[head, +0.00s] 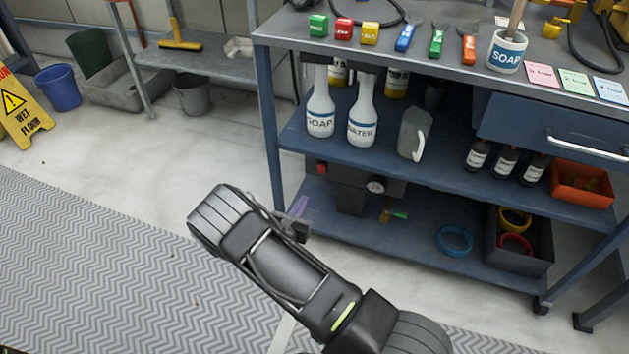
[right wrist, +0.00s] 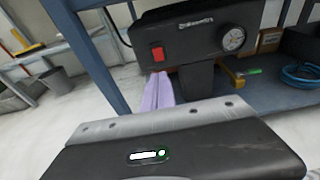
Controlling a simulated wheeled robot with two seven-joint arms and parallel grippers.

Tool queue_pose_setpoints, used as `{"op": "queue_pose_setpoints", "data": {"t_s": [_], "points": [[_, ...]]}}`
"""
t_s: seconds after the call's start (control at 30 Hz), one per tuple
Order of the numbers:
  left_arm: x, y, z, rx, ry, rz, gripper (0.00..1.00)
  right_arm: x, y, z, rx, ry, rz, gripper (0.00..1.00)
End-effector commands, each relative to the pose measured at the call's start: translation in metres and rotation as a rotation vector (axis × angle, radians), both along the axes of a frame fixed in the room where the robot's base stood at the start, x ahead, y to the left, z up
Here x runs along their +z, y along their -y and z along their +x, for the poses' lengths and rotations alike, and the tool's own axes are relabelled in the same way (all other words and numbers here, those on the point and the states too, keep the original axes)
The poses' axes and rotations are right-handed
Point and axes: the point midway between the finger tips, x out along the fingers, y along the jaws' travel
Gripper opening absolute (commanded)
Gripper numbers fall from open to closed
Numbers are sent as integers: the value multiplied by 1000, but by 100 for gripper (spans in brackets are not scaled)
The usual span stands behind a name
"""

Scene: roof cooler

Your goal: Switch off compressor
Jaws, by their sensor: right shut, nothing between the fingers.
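The compressor is a dark box (head: 352,183) on the cart's lower shelf, with a red switch (head: 321,169) and a round gauge (head: 376,187). In the right wrist view the compressor (right wrist: 205,38) fills the top middle, with its red switch (right wrist: 157,52) on the left of its front. My right gripper (head: 301,202) is shut and empty, its pale purple fingers together. In the right wrist view its fingertips (right wrist: 158,76) point up just below the switch. They look apart from it, but the exact gap is unclear. Whether the switch is on cannot be told. My left gripper is out of view.
The blue cart's leg (head: 270,130) stands just left of the compressor. Spray bottles (head: 320,105) and a jug (head: 414,132) stand on the middle shelf above. A blue ring (head: 455,241) and a dark bin (head: 530,262) are farther right.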

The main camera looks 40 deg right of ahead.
Motion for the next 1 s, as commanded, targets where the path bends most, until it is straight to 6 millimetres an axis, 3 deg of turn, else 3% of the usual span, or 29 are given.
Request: {"op": "queue_pose_setpoints", "data": {"t_s": [0.27, 0.67, 1.0], "points": [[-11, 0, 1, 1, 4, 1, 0, -7, 20, 12, -4, 2, 1, 0], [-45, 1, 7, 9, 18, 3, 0, -23, 83, 56, -5, 3, 2, 0], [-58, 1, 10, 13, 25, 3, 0, -15, 112, 77, -3, 0, 1, 0]]}}
